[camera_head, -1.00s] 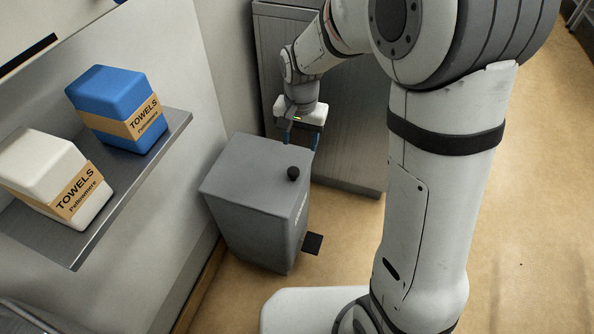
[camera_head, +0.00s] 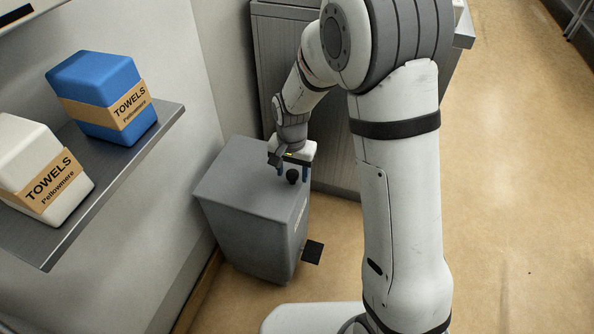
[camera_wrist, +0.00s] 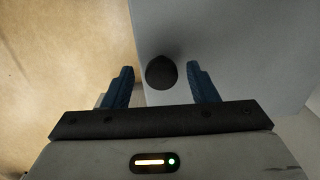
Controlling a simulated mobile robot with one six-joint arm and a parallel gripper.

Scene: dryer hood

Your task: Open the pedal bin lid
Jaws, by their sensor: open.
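The grey pedal bin (camera_head: 252,190) stands on the floor against the wall, with its lid shut. A round black knob (camera_head: 292,176) sits on the lid near its right edge. It also shows in the wrist view (camera_wrist: 161,72). A dark pedal (camera_head: 312,251) sticks out at the bin's foot on the right. My gripper (camera_head: 292,172) is open and points down over the lid, with its blue fingers on either side of the knob. In the wrist view, my gripper (camera_wrist: 160,85) has the knob between its fingertips, with a gap on both sides.
A metal shelf (camera_head: 62,240) on the left wall holds a blue towel pack (camera_head: 95,85) and a white towel pack (camera_head: 30,150). A grey cabinet (camera_head: 330,150) stands behind the bin. The floor (camera_head: 510,200) to the right is clear.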

